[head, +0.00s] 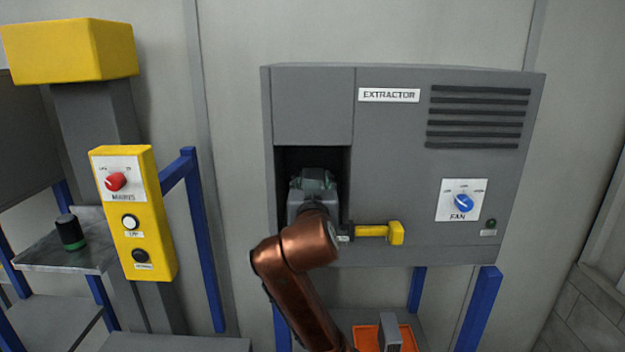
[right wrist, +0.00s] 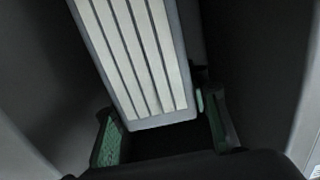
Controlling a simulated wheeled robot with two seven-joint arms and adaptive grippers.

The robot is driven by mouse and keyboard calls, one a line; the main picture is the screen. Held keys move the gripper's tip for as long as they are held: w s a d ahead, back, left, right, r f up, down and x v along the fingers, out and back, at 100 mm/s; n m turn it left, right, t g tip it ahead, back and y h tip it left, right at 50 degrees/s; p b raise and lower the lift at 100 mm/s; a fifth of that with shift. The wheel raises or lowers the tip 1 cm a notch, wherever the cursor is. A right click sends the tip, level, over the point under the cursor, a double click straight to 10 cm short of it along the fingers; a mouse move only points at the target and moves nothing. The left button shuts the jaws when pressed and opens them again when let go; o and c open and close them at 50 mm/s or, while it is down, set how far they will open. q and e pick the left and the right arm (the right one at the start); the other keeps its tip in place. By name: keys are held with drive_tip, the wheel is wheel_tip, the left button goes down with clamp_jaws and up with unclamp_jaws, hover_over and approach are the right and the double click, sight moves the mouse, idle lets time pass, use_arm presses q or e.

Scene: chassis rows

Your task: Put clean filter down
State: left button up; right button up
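The clean filter (right wrist: 135,55), white and pleated in a grey frame, stands tilted in the right wrist view, inside a dark space. My right gripper (right wrist: 162,118) has its green-padded fingers spread, one on each side of the filter's near end. A gap shows at the left finger; I cannot tell whether the right finger touches. In the head view my right gripper (head: 313,182) reaches into the dark opening of the grey extractor (head: 400,150), and the filter is hidden there. My left gripper is not in view.
A yellow handle (head: 375,231) sticks out just right of the opening, close to my wrist. An orange tray (head: 365,335) with a grey block (head: 389,331) is below. A yellow control box (head: 134,213) and a small shelf (head: 65,256) with a dark cylinder (head: 70,232) are left.

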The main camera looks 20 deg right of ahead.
drive_tip(key=o, duration=0.4)
drive_tip(key=shift+w, duration=0.1)
drive_tip(key=shift+c, duration=0.2)
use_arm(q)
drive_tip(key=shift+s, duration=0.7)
use_arm(e)
drive_tip(key=shift+r, duration=0.2)
drive_tip(key=shift+s+a, duration=0.1)
drive_tip(key=shift+s, duration=0.15)
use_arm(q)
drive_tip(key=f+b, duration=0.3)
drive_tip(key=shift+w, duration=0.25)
use_arm(e)
drive_tip(key=v, duration=1.1)
drive_tip(key=shift+s, duration=0.25)
drive_tip(key=shift+a, duration=0.1)
